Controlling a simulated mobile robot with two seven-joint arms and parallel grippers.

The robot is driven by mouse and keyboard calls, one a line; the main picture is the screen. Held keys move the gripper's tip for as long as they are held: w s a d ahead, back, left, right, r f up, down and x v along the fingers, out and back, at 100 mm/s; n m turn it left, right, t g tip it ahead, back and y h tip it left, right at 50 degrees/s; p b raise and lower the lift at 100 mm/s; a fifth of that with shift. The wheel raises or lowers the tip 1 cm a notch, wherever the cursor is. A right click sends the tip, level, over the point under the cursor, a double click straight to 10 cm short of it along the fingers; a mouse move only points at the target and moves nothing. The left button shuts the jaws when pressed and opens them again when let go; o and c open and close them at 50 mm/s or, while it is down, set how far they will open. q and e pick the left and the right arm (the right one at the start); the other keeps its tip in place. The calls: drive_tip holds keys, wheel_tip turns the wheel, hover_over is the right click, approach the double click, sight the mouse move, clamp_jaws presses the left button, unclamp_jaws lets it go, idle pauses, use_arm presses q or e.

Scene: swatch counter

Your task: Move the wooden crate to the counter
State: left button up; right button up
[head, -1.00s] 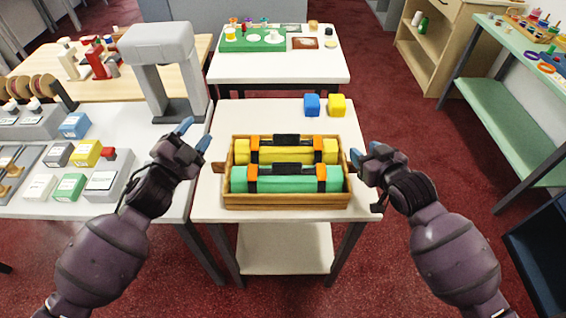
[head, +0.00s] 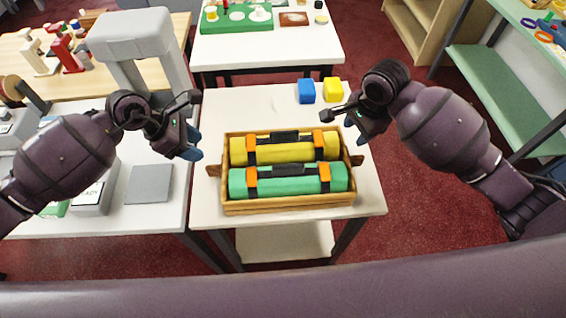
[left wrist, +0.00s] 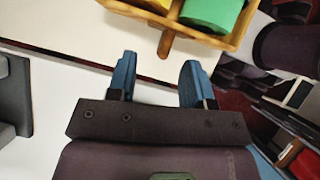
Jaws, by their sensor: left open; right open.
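The wooden crate (head: 290,209) stands on a white table in front of me, with a handle stub on each short side. It holds a yellow roll (head: 270,151) and a green roll (head: 300,182), both with black and orange bands. My left gripper (head: 192,145) is open and empty, above and just left of the crate's left handle. In the left wrist view the crate's edge and handle (left wrist: 166,42) lie beyond my two blue fingertips, not between them. My right gripper (head: 352,125) is open near the crate's right back corner, apart from its handle; its fingers are partly hidden.
A blue cube (head: 306,91) and a yellow cube (head: 333,90) sit behind the crate. The counter on the left carries a grey arch-shaped machine (head: 140,45), boxes and a flat grey plate (head: 149,184). Another white table (head: 265,48) stands behind, with a green board.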

sight(211, 173)
drive_tip(key=m, duration=0.1)
drive_tip(key=s+m+g, duration=0.1)
drive_tip(key=shift+s+d+f+m+h, duration=0.1)
drive_tip(key=shift+s+d+m+h, duration=0.2)
drive_tip(key=shift+d+m, duration=0.1)
drive_tip(key=shift+s+d+m, duration=0.15)
drive_tip(key=shift+s+m, duration=0.05)
drive_tip(key=shift+m, duration=0.6)
use_arm(q)
drive_tip(key=shift+s+a+f+m+g+y, duration=0.2)
drive_tip(key=shift+s+a+f+m+y, duration=0.1)
drive_tip(key=shift+a+m+y, duration=0.25)
drive_tip(key=shift+s+a+f+m+g+y, duration=0.2)
drive_tip(key=shift+a+f+m+y, duration=0.1)
drive_tip(key=shift+a+m+y, duration=0.25)
drive_tip(key=shift+f, duration=0.1)
drive_tip(key=x, duration=1)
drive_tip(key=shift+d+f, duration=0.2)
drive_tip(key=shift+f, duration=0.05)
use_arm(e)
wheel_tip(211, 173, down, 11)
drive_tip(key=shift+r, duration=0.1)
use_arm(q)
clamp_jaws()
use_arm(e)
clamp_jaws()
use_arm(q)
drive_tip(key=shift+r, duration=0.1)
